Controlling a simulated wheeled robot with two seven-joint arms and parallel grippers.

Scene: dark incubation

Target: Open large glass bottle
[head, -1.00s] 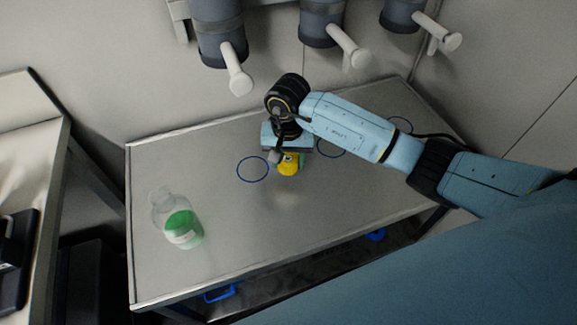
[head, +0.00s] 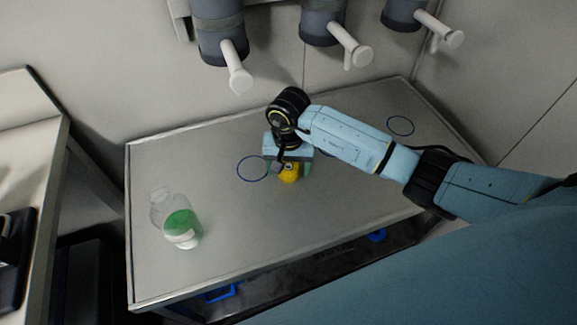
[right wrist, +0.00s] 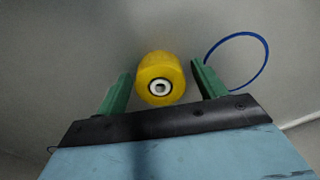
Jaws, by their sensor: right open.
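A large clear bottle (head: 177,222) with green contents or label and a white band stands on the left part of the table. Its neck points to the upper left in the head view; whether it has a cap is too small to tell. My right gripper (head: 290,172) is low over the middle of the table, well to the right of the bottle. Its two green fingers are apart, as the right wrist view also shows. A yellow cylinder (right wrist: 161,78) with a white-and-dark round centre sits between the fingers, with gaps on both sides. The bottle is not in the right wrist view.
The grey table (head: 225,245) is mostly clear between bottle and gripper. Blue rings (head: 239,177) mark its top, one also beside the right finger in the wrist view. Dark cylinders with pale handles (head: 235,75) hang on the wall behind. Another bench stands at the left.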

